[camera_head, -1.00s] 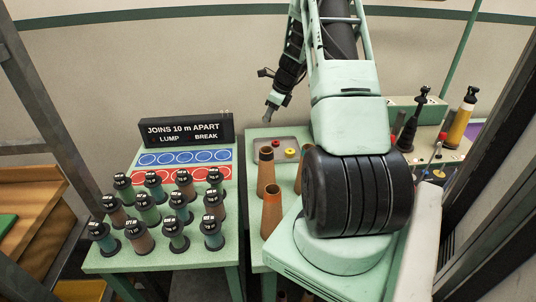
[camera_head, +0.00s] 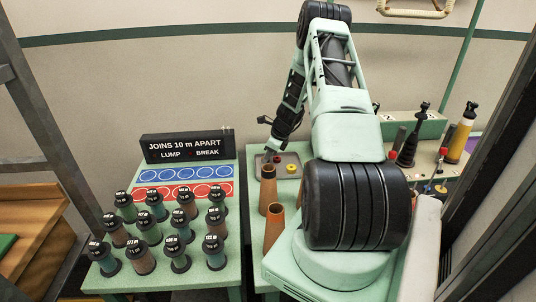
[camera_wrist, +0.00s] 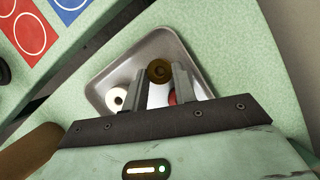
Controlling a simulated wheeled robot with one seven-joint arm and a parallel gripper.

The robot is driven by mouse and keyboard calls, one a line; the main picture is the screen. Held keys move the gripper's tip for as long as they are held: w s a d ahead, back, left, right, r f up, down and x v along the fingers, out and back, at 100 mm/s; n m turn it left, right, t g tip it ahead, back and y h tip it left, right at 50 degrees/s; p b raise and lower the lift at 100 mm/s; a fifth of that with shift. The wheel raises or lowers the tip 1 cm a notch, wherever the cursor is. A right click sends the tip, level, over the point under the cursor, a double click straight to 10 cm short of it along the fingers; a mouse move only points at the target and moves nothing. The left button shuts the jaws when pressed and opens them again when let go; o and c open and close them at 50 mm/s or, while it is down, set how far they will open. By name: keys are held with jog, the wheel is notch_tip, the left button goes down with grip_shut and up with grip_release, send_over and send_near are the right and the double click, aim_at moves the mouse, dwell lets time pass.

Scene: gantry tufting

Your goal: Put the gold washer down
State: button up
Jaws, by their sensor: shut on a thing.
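The gold washer (camera_wrist: 160,71), a dark brassy ring, is between the tips of my gripper (camera_wrist: 160,76) in the wrist view. My gripper is shut on it, over the shallow metal tray (camera_wrist: 188,54). I cannot tell whether the washer touches the tray floor. In the head view my gripper (camera_head: 268,156) is at the tray's back left, and the held washer is too small to make out. A pale ring (camera_wrist: 116,99) lies in the tray left of the fingers in the wrist view. A red ring (camera_wrist: 172,98) is partly hidden by the right finger.
In the head view, a yellow ring (camera_head: 291,168) lies in the tray. Brown cones (camera_head: 268,190) stand just in front of it. Left is a table with several labelled spools (camera_head: 150,228) and a blue-and-red circle board (camera_head: 183,173). Bottles and levers (camera_head: 461,135) stand at right.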

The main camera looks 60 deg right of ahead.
jog(key=shift+f, duration=0.1)
jog(key=shift+f, duration=0.1)
jog(key=o, duration=0.7)
jog(key=b+v, duration=0.2)
jog(key=v, duration=1)
jog(key=shift+r, duration=0.2)
